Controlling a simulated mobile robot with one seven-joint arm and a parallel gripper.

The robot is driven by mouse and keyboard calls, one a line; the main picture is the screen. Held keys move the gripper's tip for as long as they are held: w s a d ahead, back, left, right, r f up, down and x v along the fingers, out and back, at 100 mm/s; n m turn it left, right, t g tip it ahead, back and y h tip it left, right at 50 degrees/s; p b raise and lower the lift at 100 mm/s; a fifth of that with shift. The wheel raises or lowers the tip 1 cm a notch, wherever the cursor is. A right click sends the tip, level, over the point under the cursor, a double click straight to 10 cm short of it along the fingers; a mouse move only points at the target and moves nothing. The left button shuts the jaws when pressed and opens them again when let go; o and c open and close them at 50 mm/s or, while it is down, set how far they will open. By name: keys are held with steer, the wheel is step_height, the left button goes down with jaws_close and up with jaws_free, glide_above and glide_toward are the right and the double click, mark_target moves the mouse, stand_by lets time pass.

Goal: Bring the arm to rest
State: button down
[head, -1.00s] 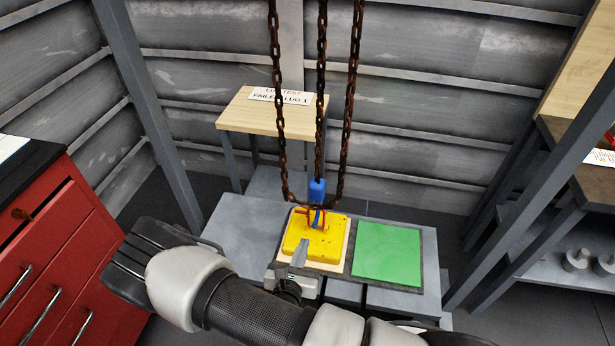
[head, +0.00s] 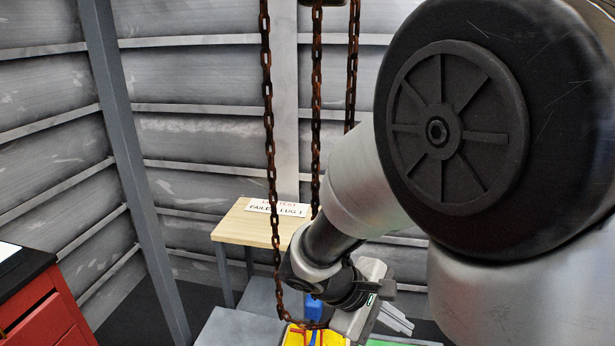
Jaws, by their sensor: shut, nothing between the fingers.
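My gripper (head: 401,323) is in the lower middle of the head view, at the end of my raised arm. Its fingers point down and to the right, shut, with nothing seen between them. It shows in front of the low grey table, to the right of the yellow block (head: 296,337). My large arm joint fills the right of the view and hides much behind it. The blue hook piece (head: 313,306) hangs at the yellow block, partly hidden by my gripper. Only a sliver of the green mat (head: 390,343) shows at the bottom edge.
Rusty chains (head: 268,130) hang from above, close to my gripper and arm in the picture. A small wooden table (head: 243,228) with a "FAILED LUG" sign (head: 277,207) stands behind. A red cabinet (head: 47,315) is at the lower left, beside a grey post (head: 130,160).

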steer(key=s+a+r+m+t+y, duration=0.1)
steer(key=s+r+m+t+y, duration=0.1)
steer(key=s+r+m+y, duration=0.4)
steer(key=s+a+r+m+t+y, duration=0.2)
steer(key=s+r+m, duration=0.15)
steer(key=r, duration=0.45)
step_height(320, 180, up, 16)
steer(key=p, duration=1.5)
steer(key=shift+f, duration=0.25)
